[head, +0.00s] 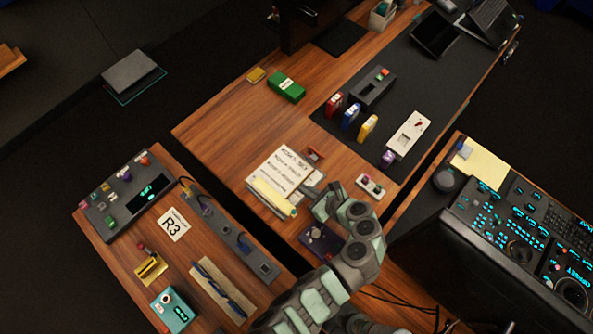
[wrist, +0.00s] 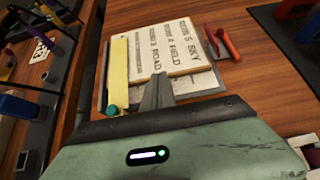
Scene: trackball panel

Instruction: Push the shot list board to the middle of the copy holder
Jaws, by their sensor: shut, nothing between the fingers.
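The shot list board (head: 284,169) is a cream board with dark lettering; it also shows in the wrist view (wrist: 168,42). It lies flat on the grey copy holder (wrist: 204,84), which shows as a bare strip along the board's near edge in the wrist view. A yellow bar (wrist: 120,62) with a teal knob (wrist: 112,110) runs along the holder's left side there. My gripper (wrist: 158,84) is shut and empty, its fingertips over the bare strip at the board's near edge. I cannot tell whether they touch the board. In the head view my gripper (head: 314,196) is at the holder's right end.
A red-orange tool (wrist: 229,42) lies just right of the holder in the wrist view. A small grey block with buttons (head: 371,186) and a dark purple box (head: 320,240) stand near my gripper. Bare wood (head: 225,130) lies beyond the board at upper left.

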